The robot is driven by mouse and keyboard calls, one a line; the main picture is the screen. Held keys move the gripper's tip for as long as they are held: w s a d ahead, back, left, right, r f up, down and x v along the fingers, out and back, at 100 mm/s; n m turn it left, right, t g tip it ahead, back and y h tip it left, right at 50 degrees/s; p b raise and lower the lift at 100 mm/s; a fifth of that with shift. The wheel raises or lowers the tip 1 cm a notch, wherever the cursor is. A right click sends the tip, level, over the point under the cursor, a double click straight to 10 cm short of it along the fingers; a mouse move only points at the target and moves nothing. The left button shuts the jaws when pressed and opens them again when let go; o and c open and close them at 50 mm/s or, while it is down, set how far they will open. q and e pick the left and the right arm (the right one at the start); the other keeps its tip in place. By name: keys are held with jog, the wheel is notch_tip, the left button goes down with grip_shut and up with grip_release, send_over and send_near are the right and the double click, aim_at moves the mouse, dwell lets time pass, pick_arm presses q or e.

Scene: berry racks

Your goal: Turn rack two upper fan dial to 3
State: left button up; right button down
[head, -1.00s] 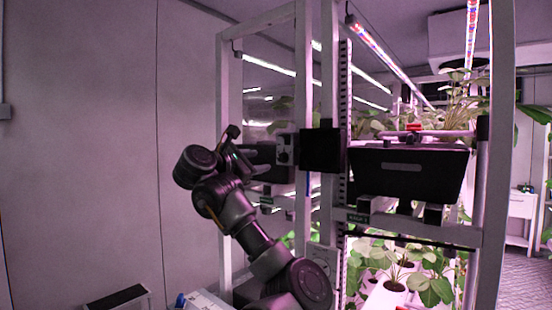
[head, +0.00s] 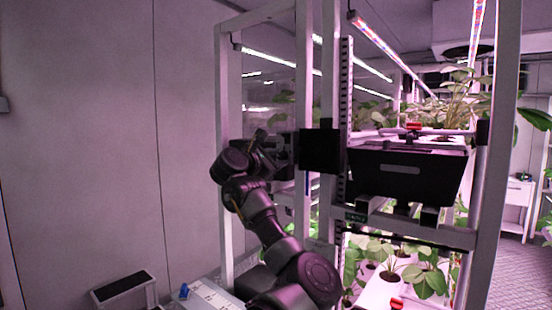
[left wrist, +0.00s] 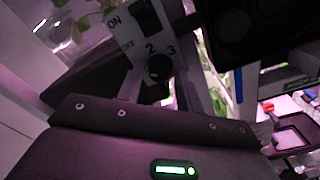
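The fan dial is a round dark knob (left wrist: 159,68) on a pale panel (left wrist: 138,32) in the left wrist view. The panel carries the marks ON, OFF, 2 and 3, and a dark rocker switch above the knob. The 2 and 3 are printed just above the knob; I cannot make out its pointer. My left gripper (head: 280,150) is at the panel beside a black box (head: 320,151) on the rack in the head view. Its dark body fills the bottom of the left wrist view. I cannot make out its fingertips or whether they touch the knob. My right gripper is not in view.
The white rack post (head: 226,100) stands close left of my left arm. A dark bin (head: 405,175) hangs on the rack at right, with plants above and below. A white cart or bench top (head: 210,296) stands low beside the arm. Open wall is at left.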

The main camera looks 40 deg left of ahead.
pick_arm(q)
grip_shut()
jog(key=shift+f+m+b, duration=0.2)
jog(key=shift+m+b, duration=0.1)
jog(key=shift+b, duration=0.3)
jog(key=m+b, duration=1.1)
jog(key=b, duration=0.4)
jog(key=shift+a+f+m, duration=0.1)
jog(key=shift+m, duration=0.3)
jog(key=m+b, duration=0.4)
jog(key=m, duration=0.1)
jog(key=shift+m+h, duration=0.3)
jog(key=m+b, duration=0.1)
jog(key=m, duration=0.2)
jog(key=shift+m+b, duration=0.3)
jog(key=shift+b, duration=0.05)
jog(key=shift+w+m+b, duration=0.1)
jog(key=shift+m+b, duration=0.4)
jog(key=shift+m, duration=0.9)
jog(key=shift+r, duration=0.2)
